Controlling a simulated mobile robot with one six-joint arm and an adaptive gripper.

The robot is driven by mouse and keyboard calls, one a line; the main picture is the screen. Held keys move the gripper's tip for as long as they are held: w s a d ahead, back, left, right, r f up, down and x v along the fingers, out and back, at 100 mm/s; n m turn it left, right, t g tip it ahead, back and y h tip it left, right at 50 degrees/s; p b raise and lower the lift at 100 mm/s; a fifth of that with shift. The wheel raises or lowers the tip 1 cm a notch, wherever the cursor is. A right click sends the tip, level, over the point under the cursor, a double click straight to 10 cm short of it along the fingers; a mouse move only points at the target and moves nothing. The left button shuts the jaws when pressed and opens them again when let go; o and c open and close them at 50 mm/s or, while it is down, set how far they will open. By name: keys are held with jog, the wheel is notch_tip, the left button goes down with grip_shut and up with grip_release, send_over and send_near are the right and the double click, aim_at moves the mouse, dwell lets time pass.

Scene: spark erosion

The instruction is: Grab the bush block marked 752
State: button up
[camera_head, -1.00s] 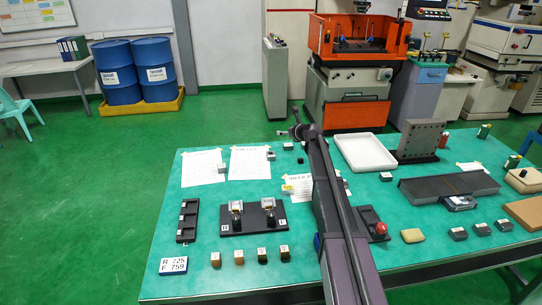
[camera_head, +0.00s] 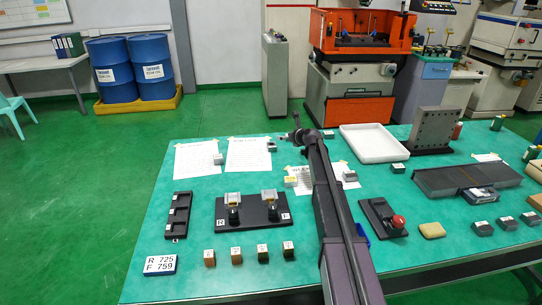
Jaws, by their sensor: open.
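My gripper (camera_head: 284,141) is at the far end of my arm, above the back of the table, small in view. It is open, with nothing seen in it, and well away from the front row.
A sign reading R 725, F 759 (camera_head: 161,264) lies at the front left. A black plate marked R and F (camera_head: 252,212) carries two clamp-like fixtures. A slotted black rack (camera_head: 176,213), a red-button box (camera_head: 383,216) and a white tray (camera_head: 373,157) are also on the table (camera_head: 190,283).

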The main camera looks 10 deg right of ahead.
jog(key=f+b, duration=0.2)
jog(key=f, duration=0.1)
jog(key=f+b, duration=0.3)
jog(key=shift+w+f, duration=0.2)
jog(key=shift+f, duration=0.15)
jog(key=b, duration=0.3)
send_near(270, 144)
jog(key=shift+x, duration=1.35)
jog(key=shift+s+f, duration=0.1)
jog(key=shift+a, duration=0.1)
jog(key=shift+d+b+x, duration=0.2)
jog(key=shift+b+x, duration=0.95)
jog(key=shift+x, duration=1.5)
jog(key=c, duration=1.4)
